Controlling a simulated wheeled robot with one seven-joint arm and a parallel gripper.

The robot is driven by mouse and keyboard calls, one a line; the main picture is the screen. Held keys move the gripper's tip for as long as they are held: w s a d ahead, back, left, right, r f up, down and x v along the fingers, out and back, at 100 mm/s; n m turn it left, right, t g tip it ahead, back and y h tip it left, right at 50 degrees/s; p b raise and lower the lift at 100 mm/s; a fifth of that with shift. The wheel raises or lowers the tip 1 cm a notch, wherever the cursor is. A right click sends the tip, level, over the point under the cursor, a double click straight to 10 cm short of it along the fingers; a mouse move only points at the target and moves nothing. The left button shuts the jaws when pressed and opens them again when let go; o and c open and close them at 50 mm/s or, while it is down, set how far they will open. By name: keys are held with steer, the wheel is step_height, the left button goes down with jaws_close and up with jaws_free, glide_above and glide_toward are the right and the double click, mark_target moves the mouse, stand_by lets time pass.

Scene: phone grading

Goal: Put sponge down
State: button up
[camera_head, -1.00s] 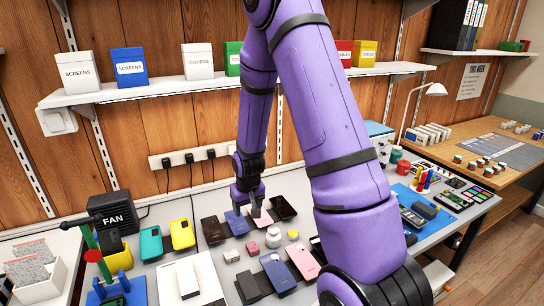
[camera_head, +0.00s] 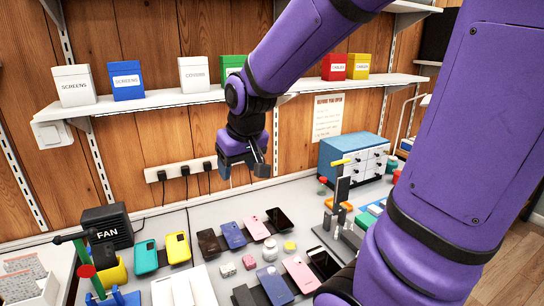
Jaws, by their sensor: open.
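My gripper (camera_head: 243,170) is open, with its fingers apart, in the air in front of the wooden wall and above the back of the bench. I see nothing between its fingers. Several small items lie on the bench in front of the phones: a pink block (camera_head: 249,262), a pale pinkish block (camera_head: 228,270), a whitish jar-like item (camera_head: 270,251) and a small yellow piece (camera_head: 290,246). I cannot tell which of these, if any, is the sponge. A blue phone (camera_head: 233,235) and a pink phone (camera_head: 256,228) lie below my gripper.
A dark phone (camera_head: 279,220) and a brown phone (camera_head: 209,242) flank that row. A yellow case (camera_head: 177,247), a teal case (camera_head: 146,257) and a fan (camera_head: 106,228) stand left. A blue drawer cabinet (camera_head: 352,158) stands back right. A shelf (camera_head: 150,107) with boxes hangs above.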

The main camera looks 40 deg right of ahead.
steer(key=s+a+r, duration=0.1)
steer(key=s+r, duration=0.3)
steer(key=s, duration=0.3)
steer(key=s+a+r+n+t, duration=0.1)
steer(key=s+a+r, duration=0.1)
steer(key=s+r, duration=0.2)
steer(key=s, duration=0.3)
steer(key=shift+s+a, duration=0.2)
steer(key=shift+s, duration=0.15)
stand_by(0.6)
